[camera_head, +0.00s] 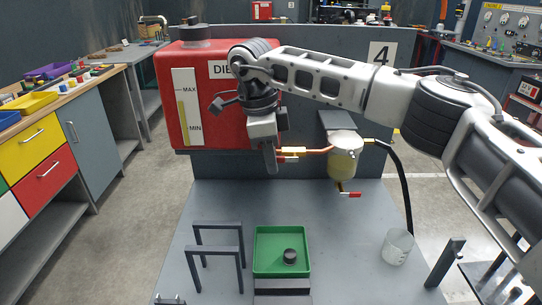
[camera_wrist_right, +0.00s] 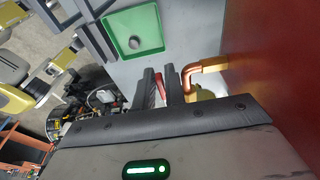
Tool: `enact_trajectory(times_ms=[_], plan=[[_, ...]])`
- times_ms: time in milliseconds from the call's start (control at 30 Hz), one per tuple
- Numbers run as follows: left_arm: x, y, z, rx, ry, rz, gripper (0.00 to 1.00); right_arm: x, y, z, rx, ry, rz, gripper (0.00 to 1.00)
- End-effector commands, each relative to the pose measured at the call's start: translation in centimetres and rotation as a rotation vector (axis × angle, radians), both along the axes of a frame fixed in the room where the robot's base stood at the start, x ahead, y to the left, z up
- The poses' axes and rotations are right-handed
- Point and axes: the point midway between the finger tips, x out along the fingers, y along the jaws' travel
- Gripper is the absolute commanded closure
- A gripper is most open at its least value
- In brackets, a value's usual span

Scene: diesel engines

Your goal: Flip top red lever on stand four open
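Stand four carries a red diesel tank (camera_head: 212,95) with a MAX/MIN gauge and a number 4 plate (camera_head: 381,54). Below the tank, a copper pipe with a brass valve (camera_head: 293,151) runs right to a filter bowl (camera_head: 344,160). My right gripper (camera_head: 271,160) points down at the left end of this valve. In the right wrist view its two dark fingers (camera_wrist_right: 163,88) stand slightly apart, with a red lever (camera_wrist_right: 160,83) showing between them; firm contact cannot be told. The gripper hides most of this top lever in the head view. My left gripper is not in view.
A lower red lever (camera_head: 350,194) sits under the filter bowl. A green tray (camera_head: 266,243) with a dark round part (camera_head: 290,256), a dark frame (camera_head: 218,250) and a clear cup (camera_head: 397,246) stand on the grey bench. A black hose hangs at right.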

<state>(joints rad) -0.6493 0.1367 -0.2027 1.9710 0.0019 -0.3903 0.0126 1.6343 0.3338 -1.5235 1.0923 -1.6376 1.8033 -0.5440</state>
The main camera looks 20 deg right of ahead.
Motion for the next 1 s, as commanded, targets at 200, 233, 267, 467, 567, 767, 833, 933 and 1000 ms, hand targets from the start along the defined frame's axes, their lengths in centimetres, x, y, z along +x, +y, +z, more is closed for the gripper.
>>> enact_trajectory(times_ms=[200, 233, 267, 467, 567, 767, 833, 933, 1000], plan=[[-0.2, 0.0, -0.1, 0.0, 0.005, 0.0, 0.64, 0.0, 0.0, 0.0, 0.0, 0.001, 0.0, 0.84], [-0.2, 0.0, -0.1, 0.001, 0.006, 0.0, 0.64, 0.0, 0.0, 0.0, 0.001, 0.001, 0.0, 0.84], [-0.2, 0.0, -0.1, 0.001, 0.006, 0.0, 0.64, 0.0, 0.0, 0.0, 0.001, 0.001, 0.0, 0.84], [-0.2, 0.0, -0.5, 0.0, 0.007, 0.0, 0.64, 0.1, 0.3, 1.4, 0.003, -0.002, -0.001, 0.84], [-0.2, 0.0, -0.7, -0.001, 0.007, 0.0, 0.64, 0.2, 0.6, 3.3, 0.003, -0.004, -0.001, 0.84], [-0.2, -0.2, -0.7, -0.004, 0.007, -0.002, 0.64, 0.4, 1.5, 8.3, 0.003, -0.004, 0.001, 0.84], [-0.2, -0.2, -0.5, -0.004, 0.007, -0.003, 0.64, 0.5, 1.8, 10.0, 0.002, -0.004, -0.001, 0.84], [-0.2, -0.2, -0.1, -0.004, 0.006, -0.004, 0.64, 0.6, 2.1, 12.2, 0.0, -0.002, -0.001, 0.84], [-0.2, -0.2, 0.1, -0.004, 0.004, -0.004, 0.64, 0.6, 2.3, 13.4, 0.001, -0.003, -0.002, 0.84]])
